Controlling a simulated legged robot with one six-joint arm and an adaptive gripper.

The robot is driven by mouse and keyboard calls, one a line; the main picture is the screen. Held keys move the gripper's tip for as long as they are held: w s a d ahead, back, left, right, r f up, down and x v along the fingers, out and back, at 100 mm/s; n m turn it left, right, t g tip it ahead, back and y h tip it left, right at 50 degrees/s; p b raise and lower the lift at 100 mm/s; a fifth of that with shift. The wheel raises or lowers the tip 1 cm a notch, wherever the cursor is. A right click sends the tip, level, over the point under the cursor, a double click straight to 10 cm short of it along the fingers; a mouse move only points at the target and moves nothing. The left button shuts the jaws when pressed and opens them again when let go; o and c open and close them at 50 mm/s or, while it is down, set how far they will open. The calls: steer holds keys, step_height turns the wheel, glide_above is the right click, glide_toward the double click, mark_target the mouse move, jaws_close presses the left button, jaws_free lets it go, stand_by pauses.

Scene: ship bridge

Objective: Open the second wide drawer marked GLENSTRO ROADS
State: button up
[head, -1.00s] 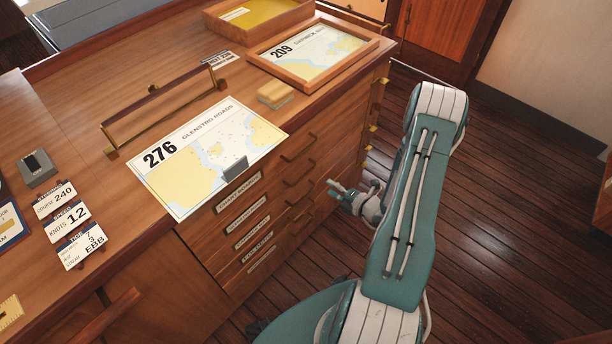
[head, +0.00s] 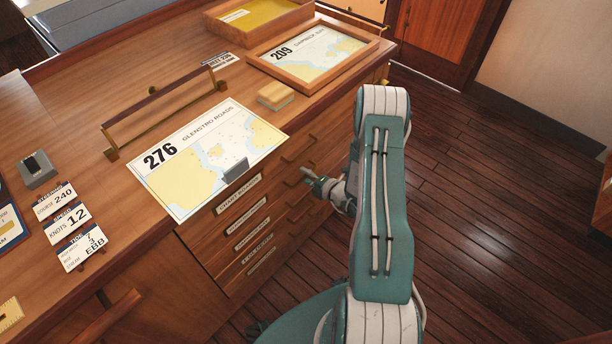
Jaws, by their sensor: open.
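The wooden chart chest has a stack of wide drawers in its front, each with a pale label and a brass handle. The second label down (head: 251,214) belongs to a drawer that looks shut; its lettering is too small to read. The top label (head: 239,193) is just above it. The upper handle (head: 298,149) shows clear of my arm. My gripper (head: 308,177) is open and empty, just in front of the drawer fronts near the handles. I cannot tell whether it touches a handle. My arm hides the right part of the lower drawers.
The plank floor (head: 480,200) at right is clear.

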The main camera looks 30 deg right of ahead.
jaws_close()
